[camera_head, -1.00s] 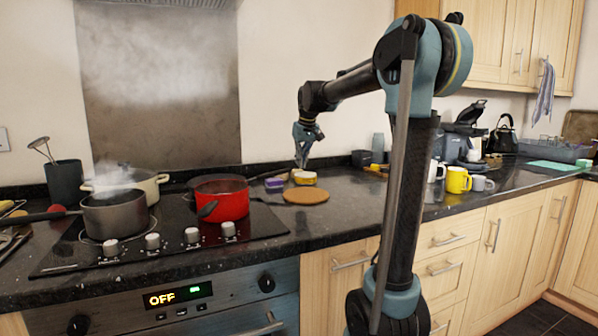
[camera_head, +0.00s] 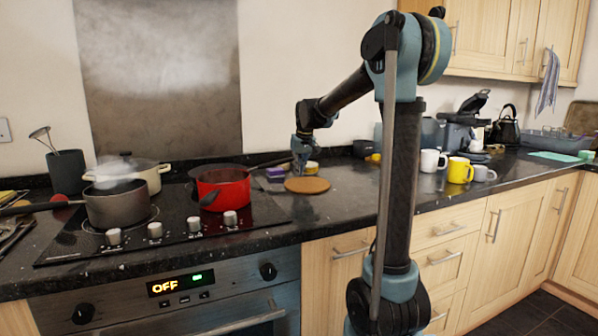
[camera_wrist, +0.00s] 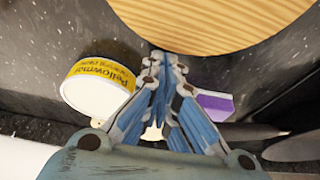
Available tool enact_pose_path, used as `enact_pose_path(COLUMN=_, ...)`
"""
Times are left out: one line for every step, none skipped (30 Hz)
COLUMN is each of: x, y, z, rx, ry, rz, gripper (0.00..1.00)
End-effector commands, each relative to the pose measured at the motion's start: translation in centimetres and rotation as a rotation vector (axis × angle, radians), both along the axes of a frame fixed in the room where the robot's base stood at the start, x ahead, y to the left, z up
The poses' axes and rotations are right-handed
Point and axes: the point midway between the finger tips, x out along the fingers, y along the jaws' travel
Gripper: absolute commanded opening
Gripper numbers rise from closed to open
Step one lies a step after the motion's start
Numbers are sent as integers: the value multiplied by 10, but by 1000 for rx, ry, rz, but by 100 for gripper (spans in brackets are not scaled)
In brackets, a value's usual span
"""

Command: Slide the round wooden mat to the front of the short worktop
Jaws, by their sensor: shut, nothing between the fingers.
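The round wooden mat (camera_head: 308,185) lies flat on the dark granite worktop (camera_head: 345,190), right of the hob. In the wrist view the mat (camera_wrist: 200,22) fills the top with its striped wood grain. My gripper (camera_head: 299,172) is shut and empty, pointing down at the mat's back edge. In the wrist view my gripper's tips (camera_wrist: 163,55) are close to the mat's rim; I cannot tell if they touch it.
A yellow-and-white tub (camera_wrist: 98,88) stands beside my gripper, with a purple block (camera_wrist: 214,106) on the other side. A red pot (camera_head: 222,188) stands on the hob, left of the mat. Several mugs (camera_head: 458,170) stand to the right. Worktop in front of the mat is clear.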

Motion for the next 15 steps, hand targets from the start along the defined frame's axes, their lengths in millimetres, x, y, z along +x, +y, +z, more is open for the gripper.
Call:
enact_pose_path(x=0, y=0, z=0, rx=0, ry=0, rz=0, gripper=0)
enact_pose_path(x=0, y=0, z=0, rx=0, ry=0, rz=0, gripper=0)
enact_pose_path(x=-1, y=0, z=0, rx=0, ry=0, rz=0, gripper=0)
enact_pose_path(x=-2, y=-1, z=0, rx=0, ry=0, rz=0, gripper=0)
enact_pose_path(x=-3, y=-2, z=0, rx=0, ry=0, rz=0, gripper=0)
enact_pose_path(x=-7, y=-3, z=0, rx=0, ry=0, rz=0, gripper=0)
enact_pose_path(x=-10, y=-4, z=0, rx=0, ry=0, rz=0, gripper=0)
enact_pose_path(x=-14, y=-6, z=0, rx=0, ry=0, rz=0, gripper=0)
enact_pose_path(x=-19, y=-8, z=1, rx=0, ry=0, rz=0, gripper=0)
enact_pose_path(x=-23, y=-10, z=0, rx=0, ry=0, rz=0, gripper=0)
enact_pose_path(x=-28, y=-12, z=0, rx=0, ry=0, rz=0, gripper=0)
enact_pose_path(x=-34, y=-14, z=0, rx=0, ry=0, rz=-1, gripper=0)
enact_pose_path(x=-38, y=-16, z=0, rx=0, ry=0, rz=-1, gripper=0)
enact_pose_path(x=-42, y=-18, z=0, rx=0, ry=0, rz=-1, gripper=0)
enact_pose_path(x=-48, y=-21, z=0, rx=0, ry=0, rz=-1, gripper=0)
